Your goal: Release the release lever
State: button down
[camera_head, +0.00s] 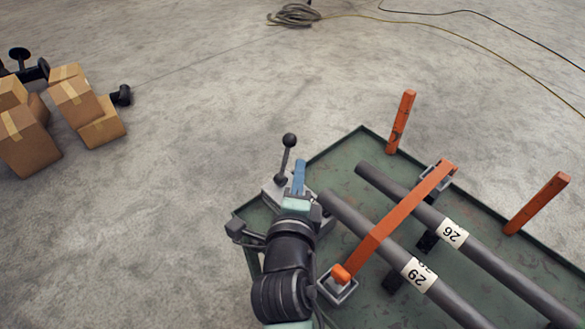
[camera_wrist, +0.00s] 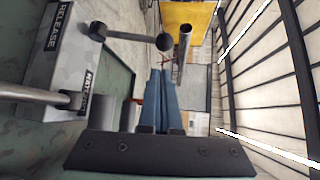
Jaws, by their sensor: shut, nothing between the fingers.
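The release lever is a grey rod with a black ball knob (camera_head: 289,140), standing up from a light grey box (camera_head: 273,190) at the green table's left corner. In the wrist view the lever's knob (camera_wrist: 164,42) is just beyond my fingertips, and its rod runs left to the box (camera_wrist: 48,70) by a RELEASE label. My gripper (camera_head: 300,163) has blue fingers and is close to the right of the lever. In the wrist view my gripper (camera_wrist: 160,72) is shut and empty. I cannot tell whether it touches the knob.
A second rod (camera_wrist: 35,95) leaves the box by another label, partly hidden. Two grey pipes (camera_head: 440,225) lie on the green table (camera_head: 345,150) under an orange bar (camera_head: 400,215). Orange posts (camera_head: 401,122) stand at its edges. Boxes (camera_head: 75,100) are on the floor at left.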

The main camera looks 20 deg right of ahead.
aim_at(286, 159)
jog(key=f, duration=0.2)
jog(key=s+d+f+m, duration=0.1)
jog(key=shift+f+g, duration=0.2)
jog(key=shift+g, duration=0.2)
jog(key=shift+w+d, duration=0.2)
jog(key=shift+w, duration=0.25)
jog(key=w, duration=0.2)
jog(key=w+d, duration=0.1)
jog(key=w, duration=0.2)
jog(key=w+f, duration=0.1)
jog(key=w, duration=0.1)
jog(key=shift+w+d+f+p, duration=0.1)
jog(key=shift+w+d+p, duration=0.15)
jog(key=shift+p, duration=0.05)
jog(key=shift+s+a+r, duration=0.15)
jog(key=shift+a+r, duration=0.05)
jog(key=shift+a, duration=0.4)
